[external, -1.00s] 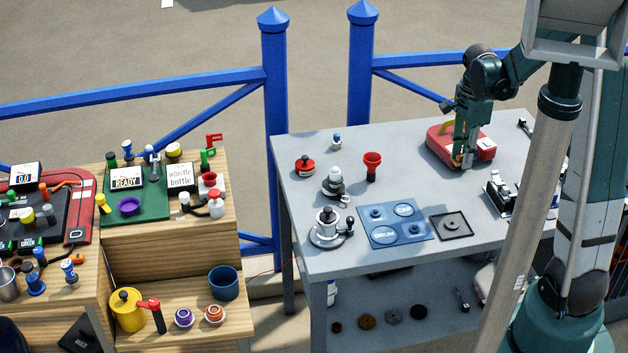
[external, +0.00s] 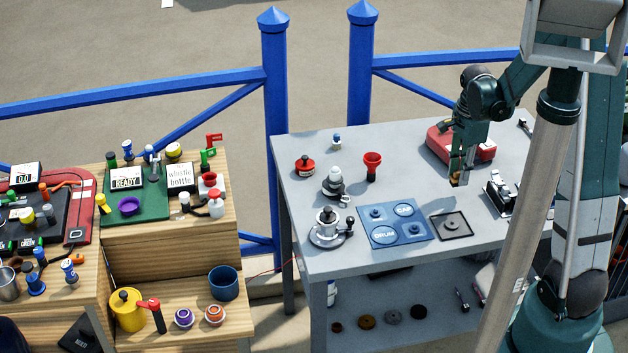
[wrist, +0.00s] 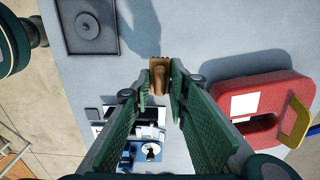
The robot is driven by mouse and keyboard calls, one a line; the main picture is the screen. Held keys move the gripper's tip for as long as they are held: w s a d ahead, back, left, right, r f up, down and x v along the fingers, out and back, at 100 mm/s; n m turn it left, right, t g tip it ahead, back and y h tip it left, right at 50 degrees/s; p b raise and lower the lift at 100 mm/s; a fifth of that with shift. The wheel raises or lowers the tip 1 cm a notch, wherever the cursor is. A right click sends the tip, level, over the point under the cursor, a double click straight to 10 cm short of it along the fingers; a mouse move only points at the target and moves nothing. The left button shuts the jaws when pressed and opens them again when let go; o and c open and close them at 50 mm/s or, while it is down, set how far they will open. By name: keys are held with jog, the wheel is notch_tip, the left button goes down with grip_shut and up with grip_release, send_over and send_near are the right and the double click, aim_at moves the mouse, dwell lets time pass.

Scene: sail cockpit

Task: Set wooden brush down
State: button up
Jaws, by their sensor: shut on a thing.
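The wooden brush (wrist: 160,75) is tan and small, and sits between my gripper's fingertips in the wrist view. My gripper (wrist: 159,80) is shut on it, with a green pad on each side. In the external view my gripper (external: 458,176) points down over the right part of the grey table (external: 300,225), and the brush (external: 456,180) shows only partly at its tips. I cannot tell whether the brush touches the tabletop.
A red case (external: 440,142) with a yellow handle lies just behind my gripper. A dark square tray (external: 451,226) is in front, and a black-and-silver device (external: 500,192) stands to the right. Bare tabletop lies left of my gripper.

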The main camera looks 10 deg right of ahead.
jog(key=shift+f, duration=0.15)
jog(key=shift+f, duration=1.95)
jog(key=shift+f+b, duration=0.2)
jog(key=shift+b, duration=0.25)
jog(key=o, duration=0.8)
jog(key=shift+o, duration=0.2)
jog(key=shift+r, duration=0.25)
jog(key=shift+r+p, duration=0.9)
jog(key=shift+r, duration=5.05)
jog(key=shift+r, duration=0.1)
